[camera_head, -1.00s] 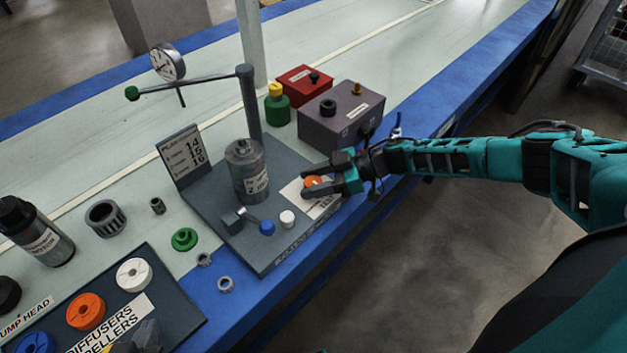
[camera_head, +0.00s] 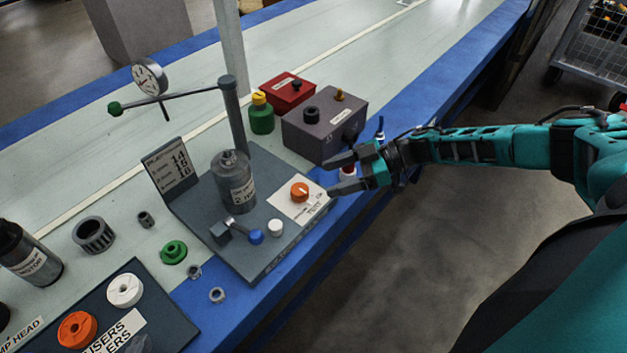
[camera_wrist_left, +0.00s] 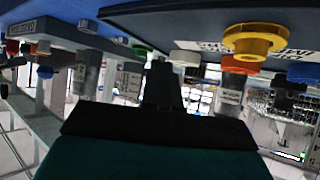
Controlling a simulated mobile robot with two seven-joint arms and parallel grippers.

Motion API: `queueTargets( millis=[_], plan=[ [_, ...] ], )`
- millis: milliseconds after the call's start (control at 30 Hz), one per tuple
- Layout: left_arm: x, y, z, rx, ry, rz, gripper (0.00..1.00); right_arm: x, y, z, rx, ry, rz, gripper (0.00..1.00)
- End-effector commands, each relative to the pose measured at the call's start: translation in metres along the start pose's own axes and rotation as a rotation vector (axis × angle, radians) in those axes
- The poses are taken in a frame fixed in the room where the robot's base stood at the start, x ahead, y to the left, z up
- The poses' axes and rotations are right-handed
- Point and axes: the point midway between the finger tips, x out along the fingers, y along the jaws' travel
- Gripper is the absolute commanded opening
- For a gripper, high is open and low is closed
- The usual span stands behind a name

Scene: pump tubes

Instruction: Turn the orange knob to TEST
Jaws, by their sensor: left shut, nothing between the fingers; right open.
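The orange knob (camera_head: 299,191) sits on a white label plate (camera_head: 290,208) at the right side of the grey test stand. The plate carries printed words, one of which looks like TEST. Which way the knob points is too small to tell. My right gripper (camera_head: 337,174) is just right of the knob, apart from it, with its two fingers spread and nothing between them. My left gripper (camera_wrist_left: 163,85) shows in the left wrist view with its fingers shut and empty.
A grey box (camera_head: 325,128) and a red box (camera_head: 287,92) stand behind the knob. A grey cylinder (camera_head: 234,182), a white button (camera_head: 275,228) and a blue-tipped lever (camera_head: 256,237) are left of it. Orange and white discs lie on a dark board (camera_head: 172,325).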

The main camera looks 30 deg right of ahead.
Motion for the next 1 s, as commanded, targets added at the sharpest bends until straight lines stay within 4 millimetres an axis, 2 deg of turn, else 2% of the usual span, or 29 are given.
queueTargets(
  millis=[100, 300, 1000],
  plan=[
    [-0.001, -0.002, 0.001, 0.004, -0.002, -0.003, 0.00, -0.021, 0.000, 0.000, 0.001, -0.002, 0.001, 0.69],
    [0.000, -0.003, 0.004, 0.005, -0.008, -0.005, 0.00, -0.037, 0.000, 0.000, 0.000, 0.001, 0.000, 0.69],
    [-0.001, -0.003, 0.002, 0.002, -0.004, -0.007, 0.00, -0.038, 0.000, 0.000, 0.000, 0.001, 0.000, 0.69]
  ],
)
